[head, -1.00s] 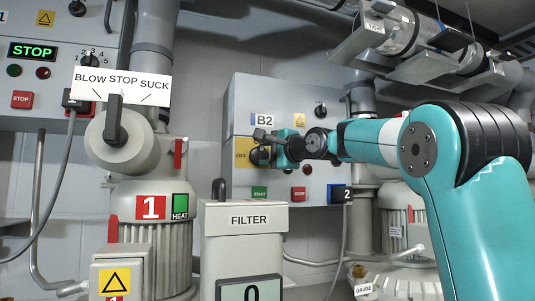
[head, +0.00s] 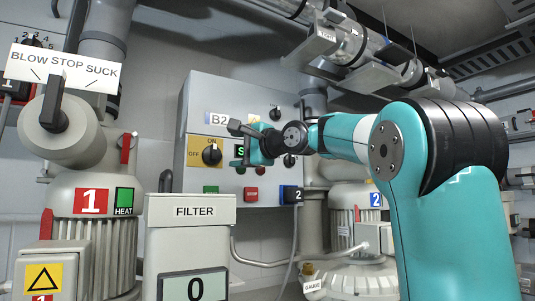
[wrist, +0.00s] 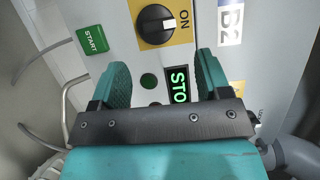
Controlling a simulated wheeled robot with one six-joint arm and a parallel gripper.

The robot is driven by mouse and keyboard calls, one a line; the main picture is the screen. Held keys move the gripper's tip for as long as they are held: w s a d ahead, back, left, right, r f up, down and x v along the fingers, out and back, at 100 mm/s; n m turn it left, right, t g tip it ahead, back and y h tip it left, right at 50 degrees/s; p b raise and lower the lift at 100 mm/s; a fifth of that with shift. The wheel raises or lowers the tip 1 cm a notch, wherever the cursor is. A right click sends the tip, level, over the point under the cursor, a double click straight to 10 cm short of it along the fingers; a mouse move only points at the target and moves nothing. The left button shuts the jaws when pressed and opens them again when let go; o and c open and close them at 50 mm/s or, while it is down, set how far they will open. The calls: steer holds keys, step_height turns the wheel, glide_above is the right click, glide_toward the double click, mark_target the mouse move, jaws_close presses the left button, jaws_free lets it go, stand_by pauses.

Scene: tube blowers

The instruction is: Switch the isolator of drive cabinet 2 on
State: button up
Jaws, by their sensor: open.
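Drive cabinet 2 (head: 205,98) is the grey box labelled B2 on the wall in the head view. Its isolator (head: 211,154) is a black rotary knob on a yellow plate marked OFF and ON. It also shows in the wrist view (wrist: 155,25), where its white pointer is turned toward ON. My gripper (head: 241,149) is in front of the cabinet, to the right of the knob and apart from it. In the wrist view the green jaws (wrist: 162,72) are open and empty, with the knob beyond the fingertips.
Below the isolator are a green START button (head: 210,189) and a red stop button (head: 251,194). The filter box (head: 190,240) stands in front, with blower 1 (head: 90,200) at left and blower 2 (head: 358,215) behind my arm. Pipes run overhead.

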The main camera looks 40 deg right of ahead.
steer(key=s+d+b, duration=0.1)
steer(key=s+b, duration=0.1)
steer(key=s, duration=0.8)
steer(key=shift+s, duration=0.25)
steer(key=shift+s+d+f, duration=0.1)
steer(key=shift+d, duration=0.05)
